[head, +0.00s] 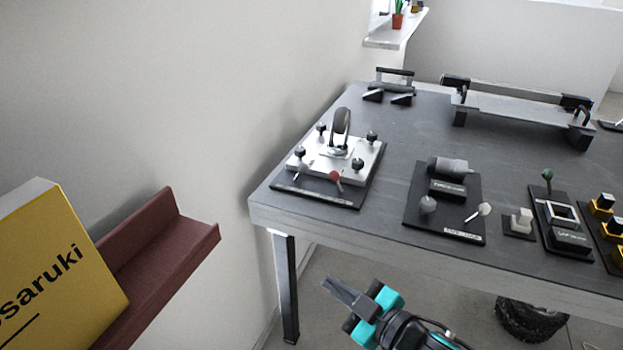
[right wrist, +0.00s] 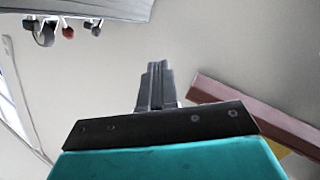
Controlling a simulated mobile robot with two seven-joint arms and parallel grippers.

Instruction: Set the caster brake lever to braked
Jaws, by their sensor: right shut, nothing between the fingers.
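The caster unit is a white plate (head: 312,163) on a dark base near the table's left corner, with black knobs around it. A grey caster wheel (head: 341,124) stands upright on the plate. A lever with a red knob (head: 334,176) sits at the plate's front edge; its setting cannot be told. In the right wrist view, the wheel (right wrist: 46,34) and the red knob (right wrist: 68,32) show at the top left. My right gripper (head: 328,284) is shut and empty, in front of and below the table edge, apart from the caster unit. My left gripper is not in view.
The grey table (head: 400,165) also carries a dark panel with a grey cylinder (head: 447,166) and a green-knobbed lever (head: 547,175). A maroon shelf (head: 160,245) with a yellow box (head: 60,265) juts from the wall at left. The table's front edge lies between my gripper and the caster unit.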

